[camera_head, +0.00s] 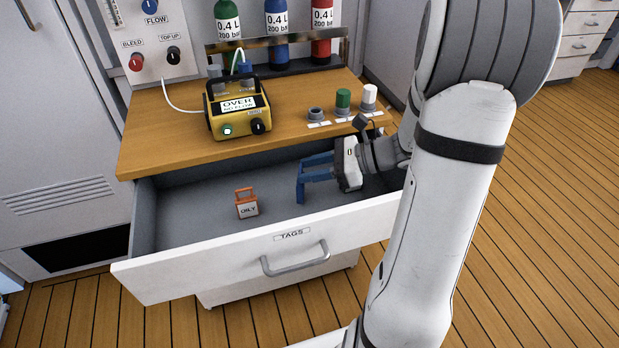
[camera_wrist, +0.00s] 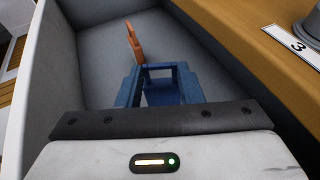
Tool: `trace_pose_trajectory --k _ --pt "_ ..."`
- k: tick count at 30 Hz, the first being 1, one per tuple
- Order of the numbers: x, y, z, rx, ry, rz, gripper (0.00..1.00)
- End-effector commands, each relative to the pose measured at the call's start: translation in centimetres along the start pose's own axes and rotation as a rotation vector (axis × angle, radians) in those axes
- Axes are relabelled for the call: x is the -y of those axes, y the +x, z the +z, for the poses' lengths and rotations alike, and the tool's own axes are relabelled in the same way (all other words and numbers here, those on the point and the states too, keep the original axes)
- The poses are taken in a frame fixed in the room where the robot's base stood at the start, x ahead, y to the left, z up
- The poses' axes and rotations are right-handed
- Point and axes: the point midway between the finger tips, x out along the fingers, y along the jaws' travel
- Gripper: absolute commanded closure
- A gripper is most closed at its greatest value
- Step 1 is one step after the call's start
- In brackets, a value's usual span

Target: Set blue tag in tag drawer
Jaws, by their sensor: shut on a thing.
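The tag drawer (camera_head: 190,274), a white drawer with a grey inside and a front marked TAGS, stands open. My gripper (camera_head: 302,177) reaches in over its right half from the right. It is shut on a blue tag (camera_head: 300,193), which hangs low in the drawer. My gripper's fingers look blue too, so tag and fingers are hard to separate. In the wrist view the blue tag (camera_wrist: 165,92) shows between the fingers. Whether it touches the drawer floor I cannot tell.
An orange-handled tag (camera_head: 247,204) marked OILY stands in the drawer, left of my gripper; it shows beyond the fingers in the wrist view (camera_wrist: 133,42). The wooden counter (camera_head: 165,135) overhangs the drawer's back. A yellow box (camera_head: 237,108) and several knobs stand on it.

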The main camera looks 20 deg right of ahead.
Motion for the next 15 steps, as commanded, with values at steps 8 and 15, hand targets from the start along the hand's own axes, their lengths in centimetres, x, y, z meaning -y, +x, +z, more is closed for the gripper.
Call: trace_pose_trajectory --k 8,15 --pt "-0.01 0.60 -1.63 0.000 0.001 -0.001 0.99" --pt "-0.01 0.76 -2.10 0.000 0.002 0.000 0.99"
